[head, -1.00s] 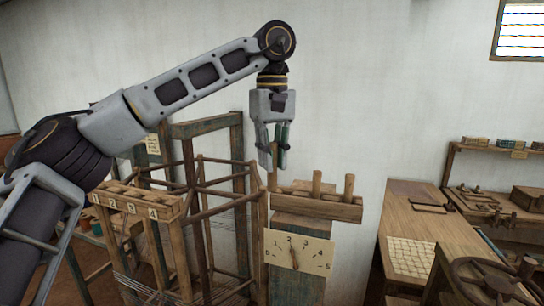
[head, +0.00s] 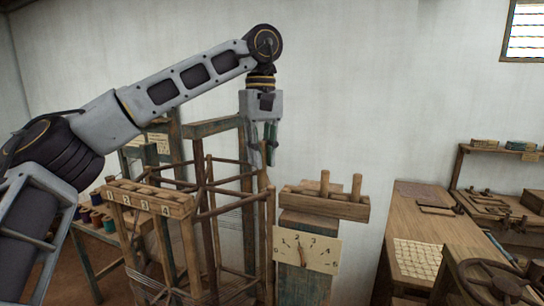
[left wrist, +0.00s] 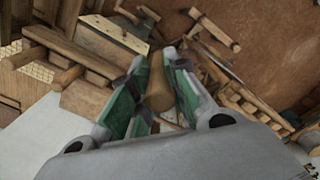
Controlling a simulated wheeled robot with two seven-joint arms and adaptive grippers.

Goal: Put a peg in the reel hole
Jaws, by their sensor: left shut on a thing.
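My left gripper (head: 268,148) is shut on a wooden peg (left wrist: 159,85), which stands between its green fingers in the left wrist view. In the head view it is in the air, left of and above the wooden peg rack (head: 300,203). Two other pegs, one (head: 324,183) and another (head: 356,186), stand upright in that rack. The wooden reel frame (head: 207,220), with upright posts and crossbars, stands left of the rack. A bar numbered 1 to 4 (head: 150,197), with openings along its top, is at its left. I cannot make out which hole is the reel hole.
A numbered dial plate (head: 307,252) is below the peg rack. Spools (head: 97,217) stand on a low table at the left. A workbench (head: 420,220) and a large wheel (head: 495,283) are at the right. The wall area above the rack is clear.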

